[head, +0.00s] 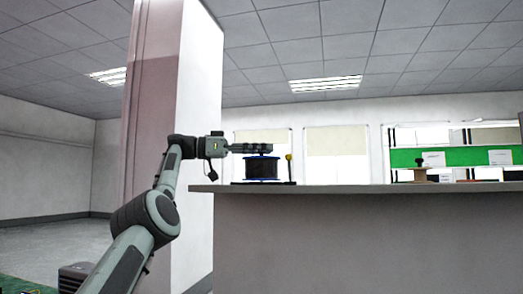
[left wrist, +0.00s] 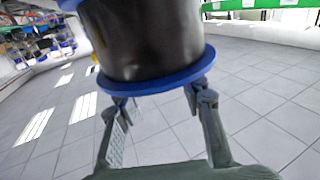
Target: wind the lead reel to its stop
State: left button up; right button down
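The lead reel (head: 262,168) is a dark spool with blue flanges, standing upright near the left end of the grey counter (head: 360,190). In the left wrist view the reel (left wrist: 150,45) fills the upper middle, with a blue flange (left wrist: 155,84) nearest the fingers. My left gripper (head: 262,148) reaches in level from the left, at the reel's top. In the left wrist view its fingers (left wrist: 162,97) are spread apart at the flange's edge. I cannot tell whether they touch it. My right gripper is in neither view.
A thin post with a yellow knob (head: 289,158) stands just right of the reel. Farther right is a small brown spool-like object (head: 419,172), before a shelf unit with a green panel (head: 404,158). A pillar (head: 190,100) rises behind my left arm.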

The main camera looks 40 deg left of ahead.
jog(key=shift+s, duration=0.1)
pick_arm(q)
jog(key=shift+f+n+t+y, duration=0.1)
jog(key=shift+n+t+y, duration=0.4)
jog(key=shift+y, duration=0.1)
